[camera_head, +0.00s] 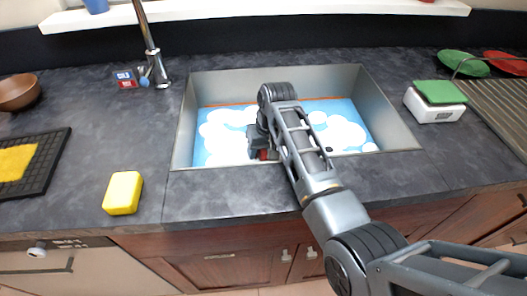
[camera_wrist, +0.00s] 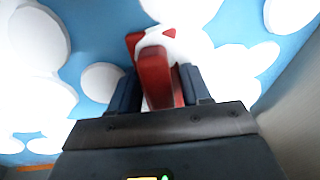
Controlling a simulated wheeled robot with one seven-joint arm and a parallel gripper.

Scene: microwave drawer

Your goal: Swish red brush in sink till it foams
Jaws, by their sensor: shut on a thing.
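The sink (camera_head: 398,125) is a grey metal basin in the middle of the counter. Blue water with white foam patches (camera_head: 222,128) covers its bottom. My gripper (camera_wrist: 158,85) is down inside the sink and shut on the red brush (camera_wrist: 155,75). The brush's red body stands between the two dark fingers in the wrist view, with white foam around its far end. In the head view only a small red part of the brush (camera_head: 263,155) shows below my wrist; my arm hides the rest.
A faucet (camera_head: 152,60) stands behind the sink's left corner. A yellow sponge (camera_head: 123,193) lies left of the sink. A white box with a green top (camera_head: 436,101) is on the right. A black rack with a yellow cloth (camera_head: 40,150) lies far left.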

